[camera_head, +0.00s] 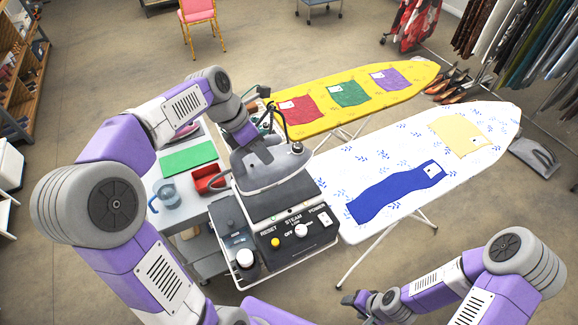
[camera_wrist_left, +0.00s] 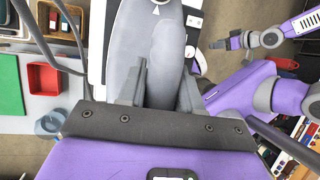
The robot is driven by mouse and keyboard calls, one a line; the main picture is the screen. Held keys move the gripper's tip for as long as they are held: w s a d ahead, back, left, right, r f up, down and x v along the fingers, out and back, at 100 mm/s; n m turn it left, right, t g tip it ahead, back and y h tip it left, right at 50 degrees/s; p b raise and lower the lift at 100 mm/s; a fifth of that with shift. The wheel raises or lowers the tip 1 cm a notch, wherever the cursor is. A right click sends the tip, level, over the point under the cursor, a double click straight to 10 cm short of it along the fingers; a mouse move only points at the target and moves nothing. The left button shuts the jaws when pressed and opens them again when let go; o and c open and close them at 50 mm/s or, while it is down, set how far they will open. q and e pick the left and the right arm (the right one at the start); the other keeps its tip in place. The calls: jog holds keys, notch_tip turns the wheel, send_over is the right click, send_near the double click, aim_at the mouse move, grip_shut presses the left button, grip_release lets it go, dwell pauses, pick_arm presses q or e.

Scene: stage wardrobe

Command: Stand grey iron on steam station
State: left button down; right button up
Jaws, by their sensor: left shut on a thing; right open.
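The grey iron (camera_head: 272,166) is over the top of the steam station (camera_head: 290,235), its grey body tilted in the head view. I cannot tell whether it touches the station's dark rest plate (camera_head: 283,200). My left gripper (camera_head: 246,138) is shut on the iron from above. In the left wrist view the iron (camera_wrist_left: 150,40) lies between the fingers of that gripper (camera_wrist_left: 162,82), and its grip is partly hidden. My right gripper (camera_head: 362,302) is open and empty, low at the front, well away from the station.
A side table holds a green mat (camera_head: 188,158), a red tray (camera_head: 208,179) and a blue-grey jug (camera_head: 169,196). A white ironing board (camera_head: 400,150) with a blue cloth stands right of the station, and a yellow board (camera_head: 330,105) behind. A dark cable rises beside the iron.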

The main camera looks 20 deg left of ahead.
aim_at(264, 165)
pick_arm(q)
jog(key=shift+w+f, duration=0.4)
jog(key=shift+w, duration=0.15)
jog(key=f, duration=0.3)
jog(key=f+b, duration=0.1)
jog(key=shift+s+f, duration=0.35)
jog(key=shift+w+f, duration=0.1)
jog(key=shift+f, duration=1.95)
pick_arm(e)
jog(key=shift+w+f, duration=0.4)
jog(key=shift+f, duration=0.2)
pick_arm(q)
jog(key=shift+f, duration=0.15)
jog(key=c, duration=0.8)
grip_release()
jog(key=shift+o, duration=0.2)
